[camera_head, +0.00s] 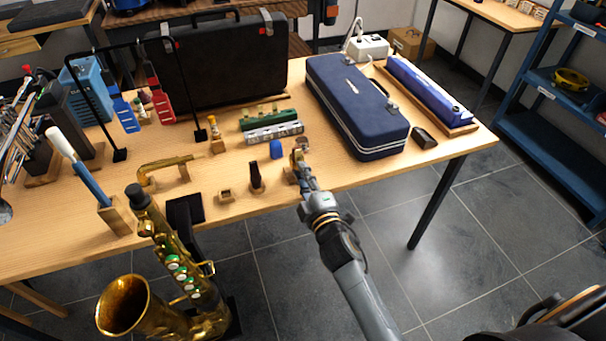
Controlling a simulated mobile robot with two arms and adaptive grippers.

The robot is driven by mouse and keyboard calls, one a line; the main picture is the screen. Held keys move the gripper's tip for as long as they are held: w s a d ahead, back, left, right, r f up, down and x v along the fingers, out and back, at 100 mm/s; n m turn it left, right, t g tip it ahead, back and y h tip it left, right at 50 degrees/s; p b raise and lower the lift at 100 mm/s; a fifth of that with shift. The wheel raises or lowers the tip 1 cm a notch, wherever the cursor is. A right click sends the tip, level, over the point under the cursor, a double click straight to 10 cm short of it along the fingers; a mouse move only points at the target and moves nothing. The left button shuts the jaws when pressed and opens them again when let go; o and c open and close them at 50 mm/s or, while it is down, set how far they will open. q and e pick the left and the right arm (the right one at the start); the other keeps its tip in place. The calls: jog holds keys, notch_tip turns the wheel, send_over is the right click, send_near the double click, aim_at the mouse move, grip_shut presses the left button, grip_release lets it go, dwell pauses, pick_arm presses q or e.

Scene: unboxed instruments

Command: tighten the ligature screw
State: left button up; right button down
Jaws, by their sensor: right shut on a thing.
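My right gripper (299,166) is at the front edge of the wooden table, its arm coming up from the lower right. It is shut on a small brass-coloured piece (297,154), probably the ligature, which the fingers partly hide. The screw itself is too small to make out. A dark mouthpiece-like piece (255,177) stands upright on a small wooden block, left of the gripper and apart from it. A blue cap-like piece (276,149) stands just left of the fingertips. My left gripper is not in view.
A brass saxophone (178,262) stands before the table (330,176). A curved brass neck (165,166) rests on a holder at the left. A blue case (357,108) lies right of the gripper; a black case (218,70) stands behind. Bare tabletop lies right of the gripper.

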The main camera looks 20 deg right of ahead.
jog(key=c, duration=1.3)
grip_release()
jog(key=shift+s, duration=0.1)
jog(key=s, duration=1.2)
jog(key=shift+d, duration=0.2)
jog(key=s+a+f+m+g+p, duration=0.1)
jog(key=s+f+m+g, duration=0.25)
jog(key=f, duration=1.05)
jog(key=s+a+f+m+g+p, duration=0.15)
jog(key=s+f+g, duration=0.3)
jog(key=f, duration=0.95)
jog(key=s+d+f+m+g, duration=0.2)
jog(key=s+f, duration=0.4)
jog(key=s, duration=0.3)
jog(key=s+d+f+m+g, duration=0.3)
jog(key=s+f, duration=0.4)
jog(key=s, duration=0.3)
jog(key=s+d+f+m+g+p, duration=0.1)
jog(key=s+d+f+m+g, duration=0.1)
jog(key=s+f, duration=0.4)
jog(key=s+d+g, duration=0.1)
jog(key=s+g, duration=0.1)
jog(key=s, duration=0.2)
jog(key=shift+s+d+f+m+h, duration=0.2)
jog(key=shift+s+d+m+h, duration=0.05)
jog(key=shift+d+m+h, duration=0.1)
